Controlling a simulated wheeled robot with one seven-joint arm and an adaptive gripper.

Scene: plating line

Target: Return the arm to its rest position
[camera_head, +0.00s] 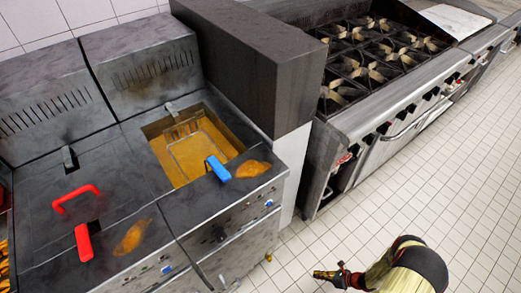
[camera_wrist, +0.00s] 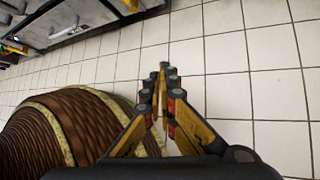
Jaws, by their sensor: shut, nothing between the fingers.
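My gripper (camera_head: 320,274) is low in the head view, right of centre, above the tiled floor and in front of the fryer. My arm comes in from the lower right. In the wrist view the gripper's two yellow and black fingers (camera_wrist: 164,72) meet at their tips, with nothing between them. The gripper touches nothing that I can see.
The fryer (camera_head: 215,232) stands at left, with a blue-handled basket (camera_head: 192,150) in its oil vat and red handles (camera_head: 83,242) nearby. A burner range (camera_head: 372,115) stands behind at right. The tiled floor (camera_head: 455,165) at right is clear.

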